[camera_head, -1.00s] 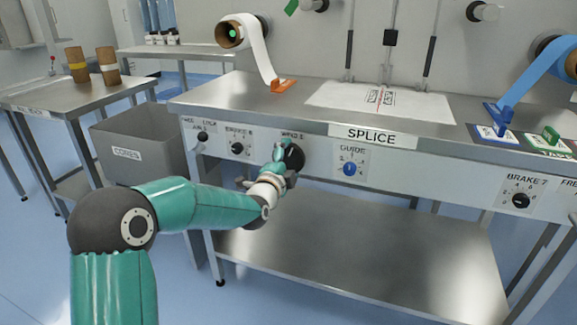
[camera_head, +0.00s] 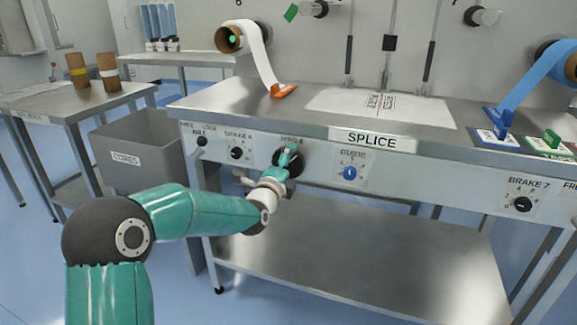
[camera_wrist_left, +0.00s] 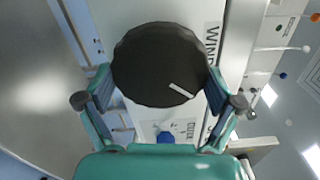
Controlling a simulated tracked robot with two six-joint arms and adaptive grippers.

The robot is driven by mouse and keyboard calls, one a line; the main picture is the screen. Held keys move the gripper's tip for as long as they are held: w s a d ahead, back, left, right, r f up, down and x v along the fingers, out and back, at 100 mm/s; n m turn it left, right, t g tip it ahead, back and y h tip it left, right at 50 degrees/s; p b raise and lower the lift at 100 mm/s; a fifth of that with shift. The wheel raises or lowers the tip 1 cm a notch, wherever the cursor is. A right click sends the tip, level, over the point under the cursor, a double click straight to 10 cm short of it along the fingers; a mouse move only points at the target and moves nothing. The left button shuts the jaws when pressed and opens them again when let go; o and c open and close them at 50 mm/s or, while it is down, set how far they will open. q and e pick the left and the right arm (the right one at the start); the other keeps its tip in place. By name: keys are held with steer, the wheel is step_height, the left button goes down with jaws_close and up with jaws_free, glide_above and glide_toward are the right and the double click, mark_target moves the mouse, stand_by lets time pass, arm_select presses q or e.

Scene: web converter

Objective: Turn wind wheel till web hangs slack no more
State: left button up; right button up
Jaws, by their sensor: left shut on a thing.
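The black wind wheel (camera_head: 293,163) is on the front panel of the bench, left of the SPLICE sign. My left gripper (camera_head: 285,160) is at the wheel and partly covers it and its label. In the left wrist view the round wheel (camera_wrist_left: 160,60) with a white mark fills the space between the two fingers, which close on its rim. The white web (camera_head: 262,58) runs from a roll (camera_head: 232,38) on the wall down to an orange clamp (camera_head: 283,91); it looks nearly straight. My right gripper is not in view.
A brake knob (camera_head: 236,153) sits left of the wheel and a blue guide knob (camera_head: 350,172) right of it. A grey bin (camera_head: 140,158) stands left of the bench. A blue web (camera_head: 530,80) hangs at the right.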

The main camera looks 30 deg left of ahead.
arm_select(q)
steer(key=shift+d+f, duration=0.25)
steer(key=shift+f, duration=0.1)
steer(key=o, duration=0.8)
steer(key=shift+a+r, duration=0.1)
steer(key=v, duration=1.2)
